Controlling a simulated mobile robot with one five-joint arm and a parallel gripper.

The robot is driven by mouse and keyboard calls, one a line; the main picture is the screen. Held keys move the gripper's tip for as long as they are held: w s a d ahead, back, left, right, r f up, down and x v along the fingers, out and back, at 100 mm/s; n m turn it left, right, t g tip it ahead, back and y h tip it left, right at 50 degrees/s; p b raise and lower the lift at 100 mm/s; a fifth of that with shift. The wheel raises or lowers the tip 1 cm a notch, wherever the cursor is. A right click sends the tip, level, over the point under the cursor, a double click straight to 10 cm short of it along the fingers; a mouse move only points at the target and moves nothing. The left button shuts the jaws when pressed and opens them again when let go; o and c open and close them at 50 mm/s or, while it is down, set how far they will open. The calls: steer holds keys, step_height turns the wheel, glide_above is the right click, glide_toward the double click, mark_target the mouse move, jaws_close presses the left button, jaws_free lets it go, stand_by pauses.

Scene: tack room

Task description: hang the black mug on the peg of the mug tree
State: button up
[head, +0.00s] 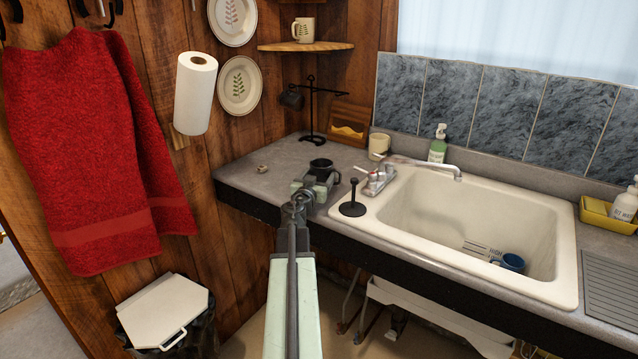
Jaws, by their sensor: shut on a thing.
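My gripper (313,183) is over the left part of the grey counter, shut on the black mug (321,165).
A small ring-like thing (262,169) lies on the counter (240,180) to the left. A wooden holder (348,125) and cream cup (379,146) stand near the tree. A blue mug (511,262) is in the sink.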

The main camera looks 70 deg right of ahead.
mark_target(320, 178)
steer(key=shift+f, duration=0.1)
steer(key=o, duration=1.7)
steer(key=shift+a, duration=0.15)
steer(key=a, duration=0.5)
steer(key=shift+s+a, duration=0.1)
steer(key=shift+a, duration=0.2)
steer(key=shift+s+a, duration=0.45)
steer(key=shift+a, duration=0.1)
steer(key=shift+s+a, duration=0.1)
steer(key=shift+a, duration=0.25)
steer(key=shift+w, duration=0.2)
